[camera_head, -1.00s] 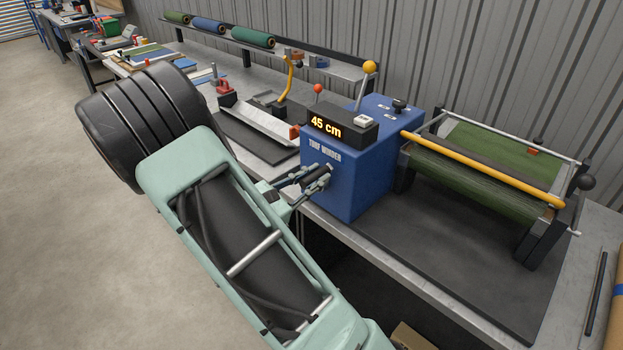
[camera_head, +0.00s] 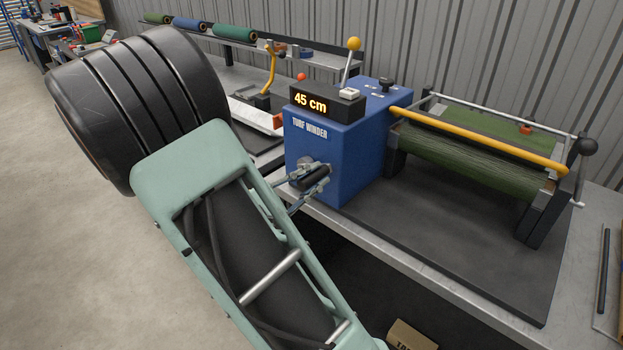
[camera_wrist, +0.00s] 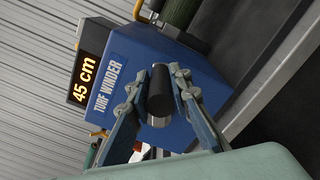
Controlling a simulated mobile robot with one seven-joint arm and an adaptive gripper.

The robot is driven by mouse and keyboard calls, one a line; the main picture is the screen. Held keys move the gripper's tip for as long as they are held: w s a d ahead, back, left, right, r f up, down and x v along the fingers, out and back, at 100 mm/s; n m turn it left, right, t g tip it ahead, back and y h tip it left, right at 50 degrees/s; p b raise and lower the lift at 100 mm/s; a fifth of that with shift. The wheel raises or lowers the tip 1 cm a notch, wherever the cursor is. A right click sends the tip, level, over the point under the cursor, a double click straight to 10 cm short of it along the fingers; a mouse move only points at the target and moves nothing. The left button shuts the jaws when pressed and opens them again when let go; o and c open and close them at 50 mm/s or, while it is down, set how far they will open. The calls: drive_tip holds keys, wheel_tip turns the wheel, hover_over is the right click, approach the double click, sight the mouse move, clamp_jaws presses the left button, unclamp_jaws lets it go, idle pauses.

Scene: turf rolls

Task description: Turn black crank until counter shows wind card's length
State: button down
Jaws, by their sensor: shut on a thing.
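The blue turf winder (camera_head: 338,150) stands on the bench, and its counter (camera_head: 311,103) reads 45 cm. The counter also shows in the wrist view (camera_wrist: 87,68). The black crank's handle (camera_wrist: 160,92) sticks out from the front of the blue housing. My gripper (camera_head: 314,175) is shut on this handle, with one finger on each side of it in the wrist view (camera_wrist: 160,88). The crank's arm behind the handle is mostly hidden. A green turf roll (camera_head: 450,165) lies in the frame right of the housing. I cannot make out a wind card.
A yellow bar (camera_head: 480,138) crosses in front of the turf. A yellow-knobbed lever (camera_head: 352,58) stands behind the counter. Rolls (camera_head: 190,24) lie on a back shelf. A cardboard box (camera_head: 410,335) is below the bench. The floor at left is clear.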

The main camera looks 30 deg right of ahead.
drive_tip(key=shift+f, duration=0.2)
idle(0.3)
drive_tip(key=c, duration=1.8)
unclamp_jaws()
drive_tip(key=shift+o, duration=0.2)
drive_tip(key=v, duration=1.2)
drive_tip(key=shift+r, duration=0.15)
